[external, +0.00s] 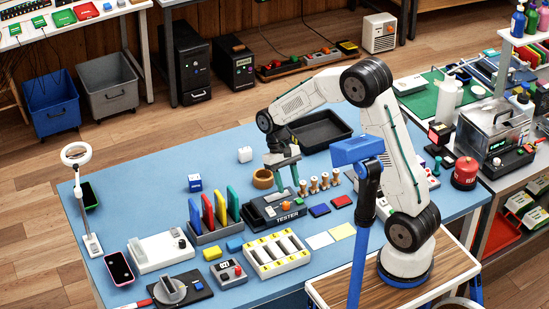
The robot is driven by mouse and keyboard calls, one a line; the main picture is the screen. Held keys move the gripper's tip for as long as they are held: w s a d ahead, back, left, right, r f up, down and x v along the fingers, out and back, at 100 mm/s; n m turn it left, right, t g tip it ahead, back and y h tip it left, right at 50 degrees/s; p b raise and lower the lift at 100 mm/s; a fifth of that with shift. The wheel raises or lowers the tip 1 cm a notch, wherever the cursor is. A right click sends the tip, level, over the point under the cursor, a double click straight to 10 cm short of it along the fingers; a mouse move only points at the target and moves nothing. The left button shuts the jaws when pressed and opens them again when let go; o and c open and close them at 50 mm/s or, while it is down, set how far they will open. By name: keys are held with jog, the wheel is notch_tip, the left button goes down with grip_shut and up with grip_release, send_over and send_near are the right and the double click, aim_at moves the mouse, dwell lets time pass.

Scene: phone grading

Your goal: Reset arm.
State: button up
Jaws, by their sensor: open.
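My white arm reaches over the blue table (150,165) from its base at the right. My gripper (287,186) points down with its teal fingers apart, above or just behind the black tester (285,216). I see nothing held between the fingers; the gap to the tester cannot be judged. A phone with a pinkish frame (119,268) lies at the front left of the table. A dark, green-edged device (90,196) lies by the ring lamp (76,155) at the left edge.
A rack of coloured panels (216,212), a yellow-and-white slotted tray (277,254) and several small pegs (318,184) crowd around the tester. A black tray (320,128) lies behind. A blue post (357,230) stands in front of my arm. The table's back left is mostly clear.

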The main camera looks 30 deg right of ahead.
jog(key=s+d+r+t, duration=0.3)
jog(key=s+d+r, duration=0.5)
jog(key=s, duration=0.4)
jog(key=s+d+r+t, duration=0.3)
jog(key=s+d+r, duration=0.5)
jog(key=s, duration=0.4)
jog(key=shift+d+r+m, duration=0.15)
jog(key=shift+d+m, duration=0.25)
jog(key=shift+d, duration=0.25)
dwell(0.6)
